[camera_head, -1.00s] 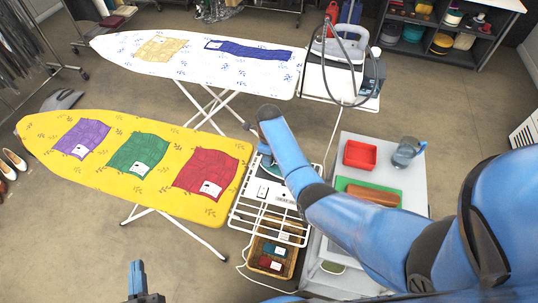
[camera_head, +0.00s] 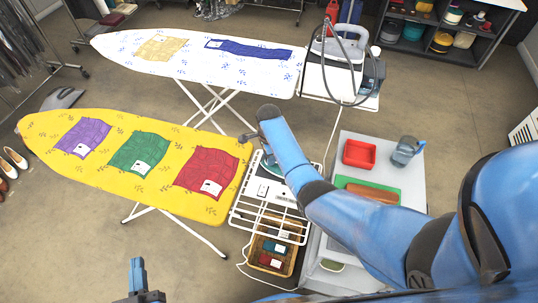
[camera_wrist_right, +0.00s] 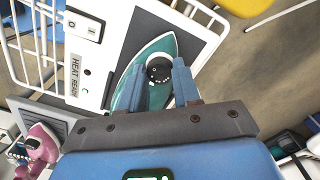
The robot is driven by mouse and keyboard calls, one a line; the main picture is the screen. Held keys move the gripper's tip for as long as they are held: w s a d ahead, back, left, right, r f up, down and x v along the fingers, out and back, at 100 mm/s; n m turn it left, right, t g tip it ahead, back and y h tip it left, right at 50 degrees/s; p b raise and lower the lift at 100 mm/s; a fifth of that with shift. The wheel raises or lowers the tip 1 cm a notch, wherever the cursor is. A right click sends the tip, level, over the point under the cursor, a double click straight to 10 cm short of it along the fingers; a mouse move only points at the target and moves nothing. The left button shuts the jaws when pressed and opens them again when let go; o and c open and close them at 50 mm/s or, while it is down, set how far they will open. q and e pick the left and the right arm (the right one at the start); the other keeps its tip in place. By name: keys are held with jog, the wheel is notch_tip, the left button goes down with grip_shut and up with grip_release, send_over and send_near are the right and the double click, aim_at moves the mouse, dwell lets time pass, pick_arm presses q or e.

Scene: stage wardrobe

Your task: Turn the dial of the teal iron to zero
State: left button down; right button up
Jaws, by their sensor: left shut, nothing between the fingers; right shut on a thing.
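The teal iron (camera_wrist_right: 155,50) lies on a white stand in the right wrist view, its round black dial (camera_wrist_right: 159,70) facing my camera. In the head view the iron (camera_head: 271,165) shows only in part, next to my right arm's end. My right gripper (camera_wrist_right: 160,85) has its two blue fingers one on each side of the dial and is shut on it. In the head view my arm hides these fingers. My left gripper (camera_head: 137,275) is shut and empty at the bottom left, away from the iron.
The yellow ironing board (camera_head: 100,172) with cloth squares stands left of the iron. A white wire rack (camera_head: 270,225) lies in front, over a wooden crate (camera_head: 293,255). A red tray (camera_head: 361,153) stands on the right. Another iron (camera_head: 340,47) stands at the back.

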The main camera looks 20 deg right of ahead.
dwell(0.4)
jog(key=o, duration=1.1)
notch_tip(320, 180, up, 11)
jog(key=shift+f+b, duration=0.1)
jog(key=shift+b, duration=0.4)
